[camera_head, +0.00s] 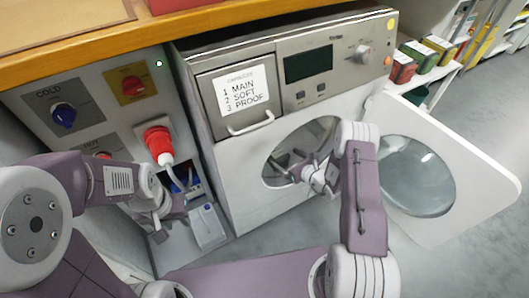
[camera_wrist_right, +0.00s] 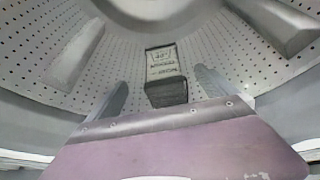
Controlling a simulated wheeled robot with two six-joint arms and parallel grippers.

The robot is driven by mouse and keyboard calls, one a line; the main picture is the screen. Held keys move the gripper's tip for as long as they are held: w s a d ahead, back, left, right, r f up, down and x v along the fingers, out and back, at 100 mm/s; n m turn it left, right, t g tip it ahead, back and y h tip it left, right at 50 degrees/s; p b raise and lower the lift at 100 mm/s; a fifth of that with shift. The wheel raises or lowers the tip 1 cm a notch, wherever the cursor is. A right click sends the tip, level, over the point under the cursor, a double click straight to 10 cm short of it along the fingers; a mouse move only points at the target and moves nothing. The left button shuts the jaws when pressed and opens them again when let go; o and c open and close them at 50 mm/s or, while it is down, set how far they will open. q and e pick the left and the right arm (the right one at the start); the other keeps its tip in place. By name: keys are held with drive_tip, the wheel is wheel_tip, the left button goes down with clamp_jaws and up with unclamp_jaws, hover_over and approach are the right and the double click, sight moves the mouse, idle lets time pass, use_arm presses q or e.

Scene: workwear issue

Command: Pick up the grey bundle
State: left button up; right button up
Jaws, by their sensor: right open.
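The grey bundle (camera_wrist_right: 166,78) lies inside the perforated metal drum of the front-loading washer and bears a pale label with dark print. My right gripper (camera_wrist_right: 161,84) reaches into the drum with its two fingers apart. The bundle appears between and beyond the fingertips, with no clear contact. In the head view my right gripper (camera_head: 284,166) is at the round door opening, and the bundle cannot be made out there. My left gripper (camera_head: 176,211) hangs low beside the wall panel, near a small grey box; its fingers are too unclear to read.
The washer (camera_head: 240,180) has its white door (camera_head: 455,175) swung open to the right. Drum lifters (camera_wrist_right: 75,55) stand out from the drum wall. A panel with knobs and a red plug (camera_head: 158,142) is on the left. Shelves with boxes (camera_head: 415,52) stand at the back right.

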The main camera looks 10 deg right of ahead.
sight(276, 150)
drive_tip(key=shift+w+d+f, duration=0.1)
drive_tip(key=shift+w+f, duration=0.35)
drive_tip(key=b+x, duration=0.3)
drive_tip(key=shift+w+f, duration=0.25)
drive_tip(key=shift+w+r, duration=0.1)
drive_tip(key=shift+w, duration=0.05)
drive_tip(key=shift+w+a+b, duration=0.2)
drive_tip(key=shift+a+b, duration=0.1)
drive_tip(key=shift+b, duration=0.15)
drive_tip(key=b+x, duration=0.3)
drive_tip(key=x, duration=0.1)
drive_tip(key=shift+b, duration=0.4)
drive_tip(key=shift+w+a, duration=0.15)
drive_tip(key=shift+w, duration=0.15)
use_arm(q)
wheel_tip(276, 150, down, 8)
drive_tip(key=shift+w+a, duration=0.15)
drive_tip(key=shift+w, duration=0.15)
use_arm(e)
drive_tip(key=shift+r, duration=0.15)
